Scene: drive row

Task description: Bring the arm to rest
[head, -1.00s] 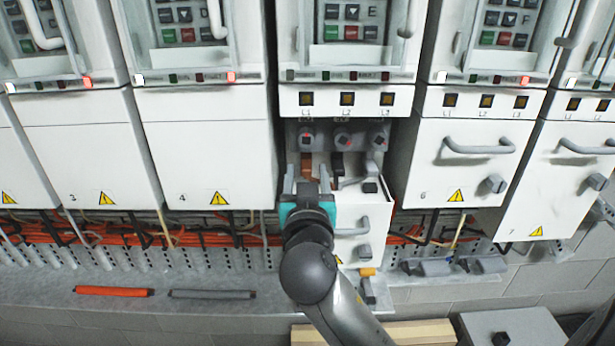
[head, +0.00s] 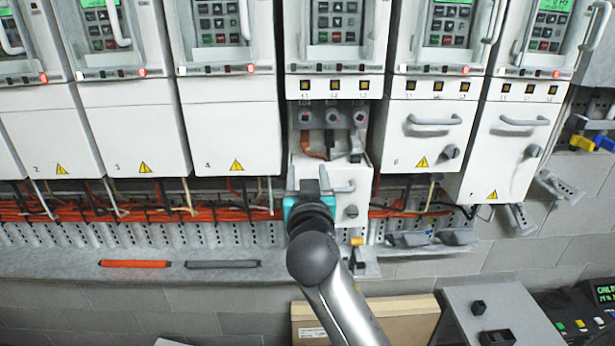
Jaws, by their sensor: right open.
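My right arm comes up from the bottom of the head view. Its right gripper (head: 309,190) has a teal band and points away from me at the drive row. It is open, with its fingers in front of the pulled-out drawer (head: 352,212) of the fifth drive; I cannot tell whether they touch it. Nothing shows between the fingers. Above the drawer, the open bay shows terminals (head: 333,117) with an orange and a dark cable. My left gripper is not in view.
Closed drives stand on both sides, such as number 4 (head: 228,137) and number 6 (head: 424,135). Orange cables (head: 130,209) run below. A ledge (head: 60,263) holds an orange bar (head: 134,264) and a grey bar (head: 222,265). A cardboard box (head: 400,318) and grey box (head: 497,315) stand low in front.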

